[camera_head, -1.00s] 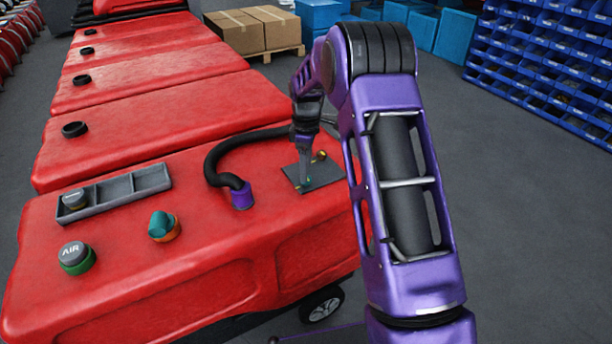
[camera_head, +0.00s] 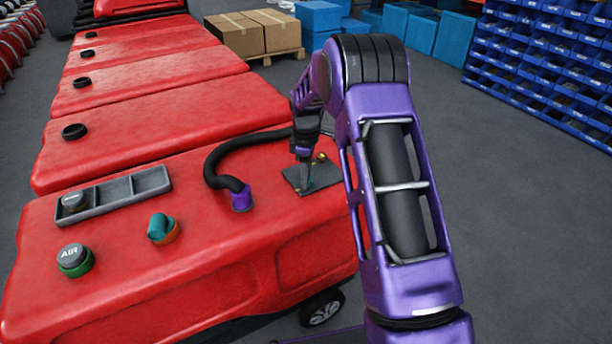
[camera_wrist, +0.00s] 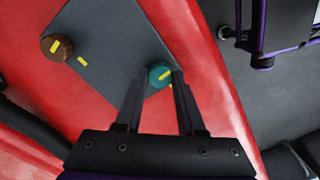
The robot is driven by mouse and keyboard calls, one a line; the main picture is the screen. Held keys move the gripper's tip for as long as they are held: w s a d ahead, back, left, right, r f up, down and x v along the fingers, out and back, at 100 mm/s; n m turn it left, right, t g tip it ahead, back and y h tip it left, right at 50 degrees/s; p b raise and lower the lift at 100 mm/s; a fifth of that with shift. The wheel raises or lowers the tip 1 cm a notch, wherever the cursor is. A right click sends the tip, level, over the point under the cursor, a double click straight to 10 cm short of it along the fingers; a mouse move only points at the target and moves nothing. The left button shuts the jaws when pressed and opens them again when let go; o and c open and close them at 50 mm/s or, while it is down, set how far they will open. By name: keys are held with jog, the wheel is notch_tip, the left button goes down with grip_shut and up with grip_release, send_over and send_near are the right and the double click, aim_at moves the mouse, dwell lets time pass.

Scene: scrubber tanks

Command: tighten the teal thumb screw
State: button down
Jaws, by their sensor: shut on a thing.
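The teal thumb screw (camera_wrist: 159,75) sits on a dark grey plate (camera_wrist: 105,30) on the red tank, with a yellow mark across its top. A second yellow mark lies on the plate beside it, partly behind a finger. My gripper (camera_wrist: 156,82) is over the plate with its fingertips at the teal screw, shut on it. In the head view my gripper (camera_head: 304,178) points down at the plate, and the screw is mostly hidden by the fingers. A brown-gold thumb screw (camera_wrist: 57,47) stands apart on the same plate, its yellow mark not in line with the one on the plate.
A black hose with a purple collar (camera_head: 242,199) stands left of the plate. A grey tray (camera_head: 115,194), a teal-topped cap (camera_head: 161,228) and an AIR cap (camera_head: 75,259) sit further left on the red tank (camera_head: 215,270). Blue bins stand at the back right.

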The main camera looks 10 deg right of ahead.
jog(key=shift+m, duration=0.4)
jog(key=m+p, duration=0.1)
jog(key=m, duration=0.2)
jog(key=shift+m, duration=0.4)
jog(key=m, duration=0.4)
jog(key=shift+m+p, duration=0.3)
jog(key=m, duration=0.5)
jog(key=shift+r+p, duration=0.1)
jog(key=shift+p, duration=0.25)
jog(key=shift+w+m, duration=0.1)
jog(key=shift+m, duration=2.3)
jog(key=c, duration=0.5)
grip_release()
